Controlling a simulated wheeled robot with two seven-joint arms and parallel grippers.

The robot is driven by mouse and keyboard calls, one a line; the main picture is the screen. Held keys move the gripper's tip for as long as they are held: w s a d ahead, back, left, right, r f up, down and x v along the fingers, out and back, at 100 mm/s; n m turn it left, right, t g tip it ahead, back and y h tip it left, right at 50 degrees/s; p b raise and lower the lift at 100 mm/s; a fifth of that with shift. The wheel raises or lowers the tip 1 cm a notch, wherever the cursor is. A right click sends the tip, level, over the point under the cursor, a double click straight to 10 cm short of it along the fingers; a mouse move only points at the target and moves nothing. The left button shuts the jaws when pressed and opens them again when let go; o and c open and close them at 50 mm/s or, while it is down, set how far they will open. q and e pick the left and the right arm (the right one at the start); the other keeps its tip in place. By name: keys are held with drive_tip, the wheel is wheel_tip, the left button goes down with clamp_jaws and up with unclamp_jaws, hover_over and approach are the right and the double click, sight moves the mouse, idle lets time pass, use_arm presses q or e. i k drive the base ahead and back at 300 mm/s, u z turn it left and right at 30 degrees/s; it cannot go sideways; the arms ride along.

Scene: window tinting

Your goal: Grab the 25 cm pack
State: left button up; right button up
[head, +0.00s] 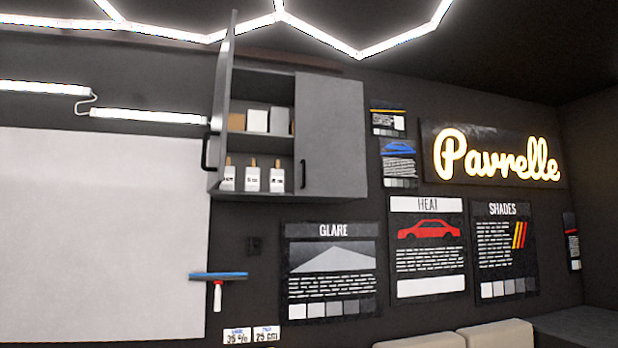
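Neither of my grippers shows in the head view. A grey wall cabinet (331,130) has its left door (224,90) swung open and its right door closed. On its lower shelf stand three small white packs or bottles with orange tops: a left one (228,178), a middle one (252,179) and a right one (277,180). Their dark label marks are too small to read. At the bottom edge are two small white cards or packs, one seeming to read 35 % (237,336) and one seeming to read 25 cm (267,334). Their lower parts may be cut off.
The cabinet's upper shelf holds a brown box (237,121) and white boxes (257,120). A blue-bladed squeegee (218,276) hangs beside a large white panel (100,235). Posters (328,270) cover the wall. Beige cushions (495,337) and a dark surface (580,328) are at lower right.

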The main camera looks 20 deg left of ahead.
sight(276, 175)
drive_tip(key=z, duration=0.6)
drive_tip(key=i, duration=2.5)
drive_tip(key=u, duration=1.6)
drive_tip(key=i, duration=0.55)
drive_tip(key=u, duration=0.4)
